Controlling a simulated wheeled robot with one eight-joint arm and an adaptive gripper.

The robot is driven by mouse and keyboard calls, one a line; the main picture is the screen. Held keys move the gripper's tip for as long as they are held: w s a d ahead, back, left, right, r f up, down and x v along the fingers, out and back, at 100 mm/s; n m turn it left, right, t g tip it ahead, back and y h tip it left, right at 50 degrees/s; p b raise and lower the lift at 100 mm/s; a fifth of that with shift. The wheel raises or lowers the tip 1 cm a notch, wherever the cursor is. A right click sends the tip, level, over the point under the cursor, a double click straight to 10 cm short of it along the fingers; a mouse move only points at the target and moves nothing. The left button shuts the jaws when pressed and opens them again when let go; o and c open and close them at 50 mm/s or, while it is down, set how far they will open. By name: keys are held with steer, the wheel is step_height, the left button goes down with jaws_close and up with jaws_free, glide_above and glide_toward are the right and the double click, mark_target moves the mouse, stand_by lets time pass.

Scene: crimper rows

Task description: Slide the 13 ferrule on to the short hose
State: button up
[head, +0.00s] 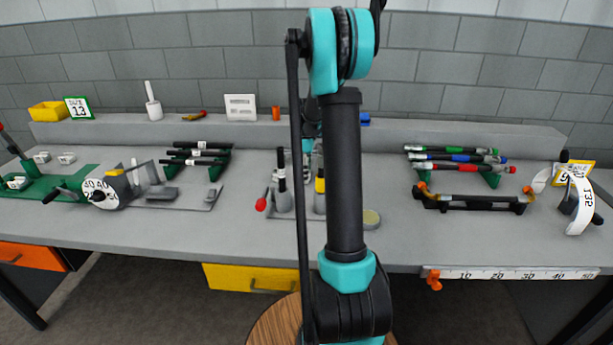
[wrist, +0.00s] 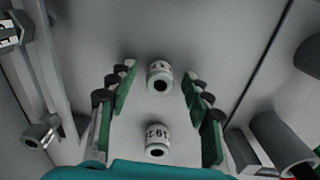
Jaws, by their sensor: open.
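In the wrist view my gripper (wrist: 158,82) is open, its green-padded fingers spread either side of two small light ferrules. The farther ferrule (wrist: 159,76) stands between the fingertips, apart from both; its marking is too small to read. The nearer ferrule (wrist: 157,140) has dark digits that look upside down, and I cannot tell its size surely. In the head view my arm hides the gripper and these ferrules. Black hoses (head: 199,152) lie on a green rack at left. I cannot tell which hose is the short one.
A size 13 sign (head: 79,108) stands on the back ledge beside a yellow bin (head: 48,111). A dial machine (head: 104,190) is at left. Several coloured hoses (head: 458,157) lie on a rack at right. A ruler (head: 510,273) runs along the front edge.

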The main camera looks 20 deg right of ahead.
steer(key=shift+c, duration=0.6)
jaws_close()
steer(key=shift+r, duration=0.1)
